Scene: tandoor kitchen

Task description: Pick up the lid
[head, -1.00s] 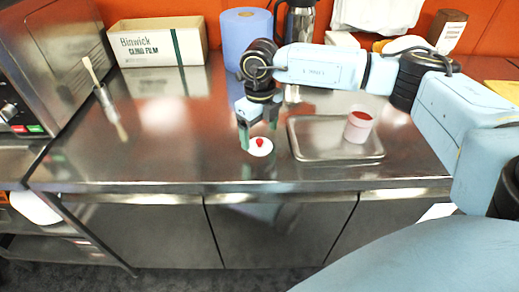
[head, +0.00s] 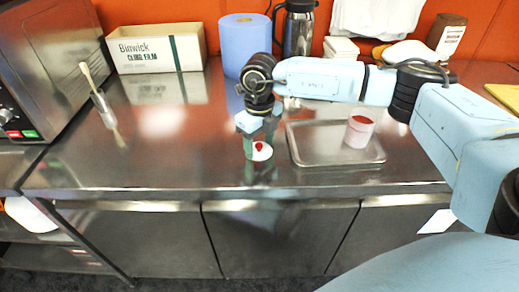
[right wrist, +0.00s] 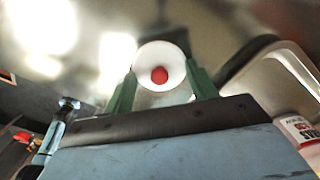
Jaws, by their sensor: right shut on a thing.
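The lid (head: 262,153) is a small white disc with a red knob, at the front middle of the steel counter. In the right wrist view the lid (right wrist: 146,57) sits between the two green fingertips. My right gripper (head: 259,149) reaches down from above and is shut on the lid. Whether the lid touches the counter is hard to tell. An open pink-white pot (head: 359,133) with red contents stands on the metal tray to the right. My left gripper is not in view.
The metal tray (head: 308,155) lies right of the lid. A cling film box (head: 158,46), a blue paper roll (head: 245,42) and a dark flask (head: 298,28) stand at the back. The counter's front left is clear.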

